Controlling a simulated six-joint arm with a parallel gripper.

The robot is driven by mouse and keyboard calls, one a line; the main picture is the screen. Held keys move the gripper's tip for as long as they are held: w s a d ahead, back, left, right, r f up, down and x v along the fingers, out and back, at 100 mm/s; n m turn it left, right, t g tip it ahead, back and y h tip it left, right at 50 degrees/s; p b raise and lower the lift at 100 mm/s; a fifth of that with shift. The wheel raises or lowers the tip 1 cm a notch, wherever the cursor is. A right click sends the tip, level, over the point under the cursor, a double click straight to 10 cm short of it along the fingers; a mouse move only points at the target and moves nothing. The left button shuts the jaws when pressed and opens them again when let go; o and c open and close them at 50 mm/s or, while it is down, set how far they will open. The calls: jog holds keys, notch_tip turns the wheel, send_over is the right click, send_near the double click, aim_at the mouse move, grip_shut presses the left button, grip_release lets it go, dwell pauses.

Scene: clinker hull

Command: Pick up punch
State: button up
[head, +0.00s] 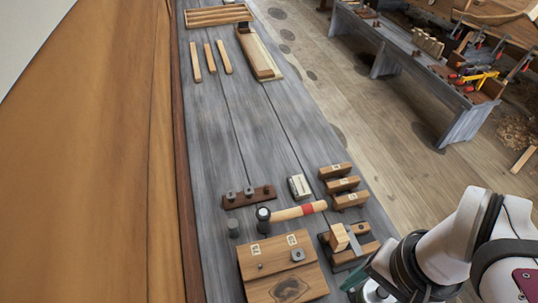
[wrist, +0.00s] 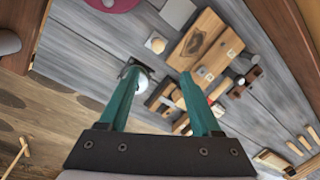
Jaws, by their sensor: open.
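I cannot tell for certain which thing is the punch. A hammer (head: 292,212) with a red band lies right of the cylinder. My gripper (head: 366,291) shows only partly at the lower right of the head view, by the bench's right edge. In the wrist view my gripper (wrist: 159,75) has its teal fingers apart, with nothing held between them; the bench things lie beyond them.
A knotty wooden board (head: 270,286) with small metal pieces lies at the near end. Wooden blocks (head: 342,184) and a dark tray (head: 343,262) with a pale block (head: 339,238) sit at the right. The bench's middle is clear. Wooden strips (head: 210,57) lie farther back.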

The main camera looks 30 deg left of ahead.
jog(key=w+a+n, duration=0.4)
jog(key=w+a, duration=0.2)
jog(key=a, duration=0.1)
jog(key=n+h, duration=0.2)
jog(key=n, duration=0.8)
send_over(232, 223)
notch_tip(232, 223, down, 6)
notch_tip(232, 223, down, 16)
jog(key=shift+r, duration=0.1)
grip_shut()
